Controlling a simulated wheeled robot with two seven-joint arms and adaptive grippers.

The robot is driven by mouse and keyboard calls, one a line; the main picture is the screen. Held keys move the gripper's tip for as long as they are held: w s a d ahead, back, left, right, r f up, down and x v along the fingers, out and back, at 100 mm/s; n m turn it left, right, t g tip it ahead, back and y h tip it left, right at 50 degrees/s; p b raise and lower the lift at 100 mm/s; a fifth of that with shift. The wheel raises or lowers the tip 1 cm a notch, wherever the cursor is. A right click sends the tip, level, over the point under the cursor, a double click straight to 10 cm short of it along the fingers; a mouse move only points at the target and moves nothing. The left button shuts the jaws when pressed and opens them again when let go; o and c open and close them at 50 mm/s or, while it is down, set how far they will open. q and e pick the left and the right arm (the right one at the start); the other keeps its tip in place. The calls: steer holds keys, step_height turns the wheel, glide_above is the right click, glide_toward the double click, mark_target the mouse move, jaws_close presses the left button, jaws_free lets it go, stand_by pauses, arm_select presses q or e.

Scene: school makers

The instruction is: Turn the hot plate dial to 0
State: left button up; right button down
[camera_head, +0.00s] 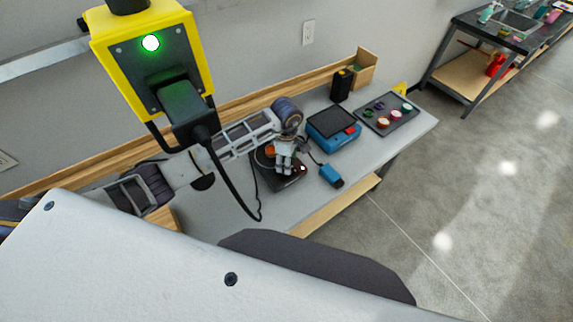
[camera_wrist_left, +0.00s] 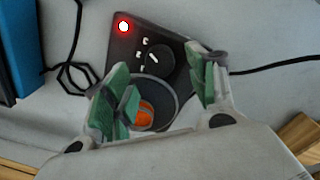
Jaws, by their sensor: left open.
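The dark hot plate (camera_head: 267,180) lies on the grey workbench beneath my left gripper (camera_head: 284,164). In the left wrist view the hot plate (camera_wrist_left: 179,47) has a glowing red light (camera_wrist_left: 123,27) at one corner and a round black dial (camera_wrist_left: 157,58) with a white pointer line. A round grey-rimmed heating surface (camera_wrist_left: 172,92) and an orange object (camera_wrist_left: 145,113) are partly hidden by a finger. My right gripper is not visible.
A blue device (camera_head: 333,132) and a small blue tool (camera_head: 331,175) stand right of the hot plate. A black box (camera_head: 341,86) and a dark tray (camera_head: 378,121) of several round pieces are farther right.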

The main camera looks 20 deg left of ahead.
arm_select(q)
steer(key=shift+f, duration=1.9)
steer(key=shift+c, duration=0.3)
steer(key=c, duration=1)
